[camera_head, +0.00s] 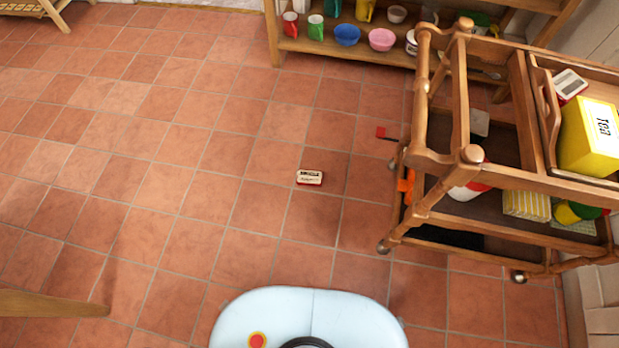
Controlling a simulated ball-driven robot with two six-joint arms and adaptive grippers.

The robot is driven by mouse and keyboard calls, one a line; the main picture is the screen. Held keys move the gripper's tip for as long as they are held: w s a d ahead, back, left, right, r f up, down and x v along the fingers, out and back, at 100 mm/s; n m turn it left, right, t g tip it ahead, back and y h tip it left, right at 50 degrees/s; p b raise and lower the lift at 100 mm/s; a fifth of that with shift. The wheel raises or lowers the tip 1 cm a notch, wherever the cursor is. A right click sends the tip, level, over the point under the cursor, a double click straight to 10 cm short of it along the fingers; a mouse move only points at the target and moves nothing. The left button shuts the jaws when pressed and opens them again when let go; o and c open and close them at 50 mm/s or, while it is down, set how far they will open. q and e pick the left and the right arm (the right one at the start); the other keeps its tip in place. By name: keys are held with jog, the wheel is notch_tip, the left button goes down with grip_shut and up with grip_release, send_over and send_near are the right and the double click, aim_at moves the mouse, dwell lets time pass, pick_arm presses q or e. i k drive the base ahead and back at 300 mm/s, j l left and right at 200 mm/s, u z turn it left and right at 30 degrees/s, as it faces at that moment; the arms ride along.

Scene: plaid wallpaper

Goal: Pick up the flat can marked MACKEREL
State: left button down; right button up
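A small flat can (309,177) with a pale top, dark lettering and a red side lies on the tiled floor near the middle of the view. Its lettering is too small to read for certain. Nothing touches it. Another flat tin (570,84), pale with red, lies in the top tray of the wooden trolley at the right; its marking cannot be read. Neither of my grippers shows in the head view.
A wooden trolley (472,155) on castors stands at the right, with a yellow Tea box (590,137) on top. A low shelf (330,47) with cups and bowls stands at the back. A wooden piece (50,304) juts in at lower left. Floor around the can is clear.

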aim_at(307, 178)
jog(key=z, duration=0.5)
jog(key=i+j+z, duration=0.15)
jog(key=j+z, duration=0.15)
jog(key=j, duration=0.15)
jog(key=j+z, duration=0.25)
jog(key=j, duration=0.2)
jog(key=i+j+z, duration=0.1)
jog(key=j+z, duration=0.2)
jog(key=j, duration=0.2)
jog(key=j+z, duration=0.15)
jog(key=j, duration=1.45)
